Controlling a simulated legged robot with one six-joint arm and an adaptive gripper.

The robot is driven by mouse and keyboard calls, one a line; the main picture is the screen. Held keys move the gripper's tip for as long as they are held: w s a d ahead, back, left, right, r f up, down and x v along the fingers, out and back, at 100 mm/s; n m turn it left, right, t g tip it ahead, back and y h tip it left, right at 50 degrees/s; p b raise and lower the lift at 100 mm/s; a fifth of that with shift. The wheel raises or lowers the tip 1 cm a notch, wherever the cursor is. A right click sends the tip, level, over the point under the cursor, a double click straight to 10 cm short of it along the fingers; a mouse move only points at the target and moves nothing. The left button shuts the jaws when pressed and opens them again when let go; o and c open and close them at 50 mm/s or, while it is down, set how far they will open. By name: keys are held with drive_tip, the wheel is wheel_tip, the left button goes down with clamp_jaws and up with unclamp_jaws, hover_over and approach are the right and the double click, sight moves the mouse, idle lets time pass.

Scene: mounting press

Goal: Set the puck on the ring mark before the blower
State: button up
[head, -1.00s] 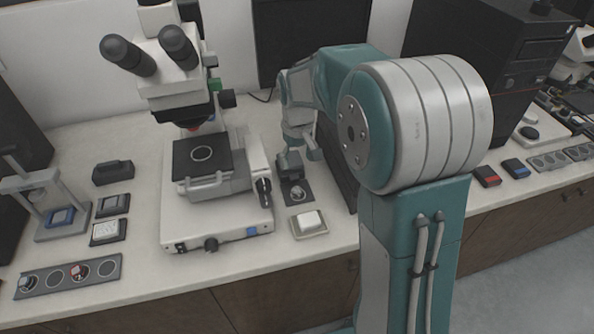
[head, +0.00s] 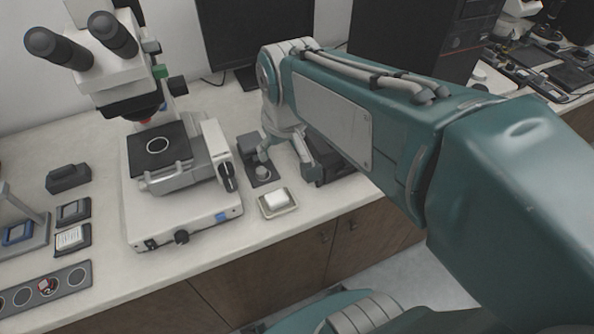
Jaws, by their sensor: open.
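The blower appears to be the small dark box (head: 250,144) on the bench, right of the microscope. A dark pad (head: 268,182) extends in front of it. A small pale round puck (head: 262,173) sits on that pad before the box. Any ring mark under it is hidden or too small to make out. My gripper (head: 284,160) points down from the arm just right of the box. Its fingers are spread apart, one close above and behind the puck, the other to the right. Nothing shows between them. Whether the near finger touches the puck I cannot tell.
The microscope (head: 180,215) stands left, with a bare ring on its stage (head: 170,133). A tray (head: 266,211) with a white block lies in front of the pad. A dark strip (head: 62,291) with rings and a red-marked puck lies at lower left. A monitor (head: 245,40) stands behind.

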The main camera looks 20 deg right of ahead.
drive_tip(key=s+t, duration=0.2)
drive_tip(key=s, duration=0.7)
drive_tip(key=shift+s+m, duration=0.15)
drive_tip(key=shift+m, duration=0.25)
